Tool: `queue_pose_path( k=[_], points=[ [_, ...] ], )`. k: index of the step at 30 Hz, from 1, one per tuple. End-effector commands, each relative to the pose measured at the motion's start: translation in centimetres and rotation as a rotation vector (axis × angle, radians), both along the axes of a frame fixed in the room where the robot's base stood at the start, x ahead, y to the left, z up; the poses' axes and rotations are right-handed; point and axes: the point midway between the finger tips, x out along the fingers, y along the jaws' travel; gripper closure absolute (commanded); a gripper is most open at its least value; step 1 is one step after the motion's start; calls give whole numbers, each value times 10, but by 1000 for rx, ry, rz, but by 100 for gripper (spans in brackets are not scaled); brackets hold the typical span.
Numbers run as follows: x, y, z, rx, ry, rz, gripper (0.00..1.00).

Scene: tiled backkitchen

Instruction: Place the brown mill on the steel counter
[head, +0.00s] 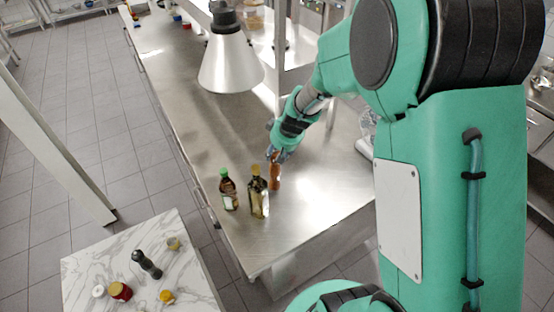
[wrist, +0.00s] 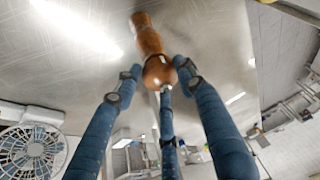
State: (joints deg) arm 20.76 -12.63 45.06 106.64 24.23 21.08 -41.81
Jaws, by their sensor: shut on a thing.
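The brown mill (head: 275,182) is a turned wooden piece, upright over the steel counter (head: 190,120) near its front end. In the wrist view the mill (wrist: 150,42) points away from my fingers, with its rounded end between the fingertips. My gripper (head: 274,157) comes down from above and is shut on the mill's upper end. The three blue fingers also show in the wrist view (wrist: 158,80). I cannot tell whether the mill's base touches the counter. The fingers hide part of its top.
A green-capped bottle (head: 228,190) and a dark oil bottle (head: 258,193) stand just left of the mill. A white lamp shade (head: 230,62) hangs over the counter. A marble table (head: 90,270) at lower left holds a dark mill (head: 146,263) and several jars. The counter's right front is clear.

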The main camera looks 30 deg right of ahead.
Motion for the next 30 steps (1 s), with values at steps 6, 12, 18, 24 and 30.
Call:
queue_pose_path(
  k=[6,12,18,24,30],
  points=[
    [-1,0,-18,0,2,-1,100],
    [0,0,-34,0,1,-1,100],
    [0,0,-34,-1,-1,0,100],
    [0,0,-36,-1,0,0,100],
    [0,0,-36,0,1,0,41]
  ],
)
